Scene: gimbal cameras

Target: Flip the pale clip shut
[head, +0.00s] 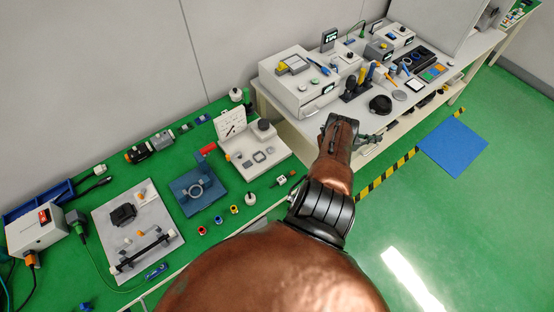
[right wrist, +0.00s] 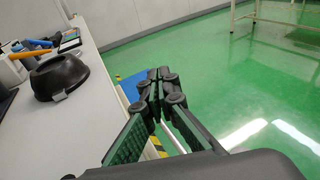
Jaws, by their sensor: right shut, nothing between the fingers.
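My right gripper (head: 372,138) is shut and empty, beyond the front edge of the white bench and over the floor. In the right wrist view its fingertips (right wrist: 160,82) meet, with nothing between them. A black dome-shaped object (right wrist: 60,76) stands on the white bench to the left of the gripper, apart from it; it also shows in the head view (head: 380,104). A small pale tab (right wrist: 58,97) sits low on the dome's near side; I cannot tell for sure whether it is the clip, or if it is open. My left gripper is out of view.
The white bench (head: 440,82) holds instrument boxes (head: 300,88), tools and a small tray. A green bench (head: 110,270) at left carries fixtures and small parts. A blue mat (head: 453,147) and striped tape (head: 388,174) lie on the open green floor.

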